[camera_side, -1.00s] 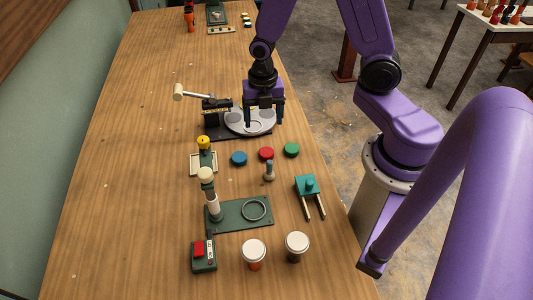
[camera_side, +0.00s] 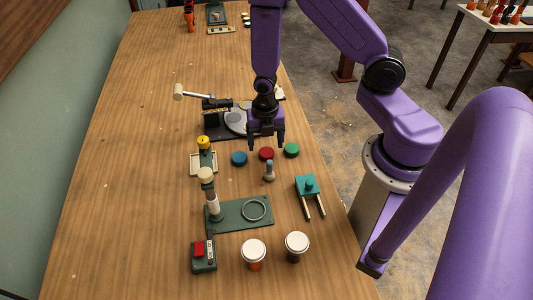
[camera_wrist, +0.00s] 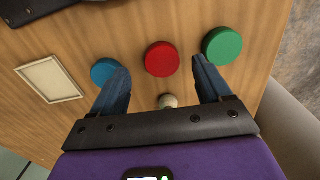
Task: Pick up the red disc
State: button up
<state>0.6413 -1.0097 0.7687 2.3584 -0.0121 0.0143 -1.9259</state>
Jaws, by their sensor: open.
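The red disc (camera_side: 266,154) lies flat on the wooden table between a blue disc (camera_side: 239,158) on its left and a green disc (camera_side: 291,150) on its right. My gripper (camera_side: 266,148) is open and empty, pointing down just above and behind the red disc in the side view. In the wrist view the red disc (camera_wrist: 162,59) shows whole, ahead of and between my two fingertips (camera_wrist: 159,70). The left fingertip overlaps part of the blue disc (camera_wrist: 105,72). The green disc (camera_wrist: 222,45) lies beyond the right fingertip.
A small peg-like piece (camera_side: 269,171) stands just in front of the red disc. A dark station with a grey plate (camera_side: 236,122) is behind the discs. A teal stand (camera_side: 307,186) and a green base with a ring (camera_side: 240,215) stand nearer the front. The table's left side is clear.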

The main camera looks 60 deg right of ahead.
aim_at(266, 151)
jog(key=shift+s+d+f, duration=0.1)
jog(key=shift+s+f, duration=0.05)
jog(key=shift+f, duration=1.35)
jog(key=c, duration=1.1)
jog(key=shift+r, duration=0.1)
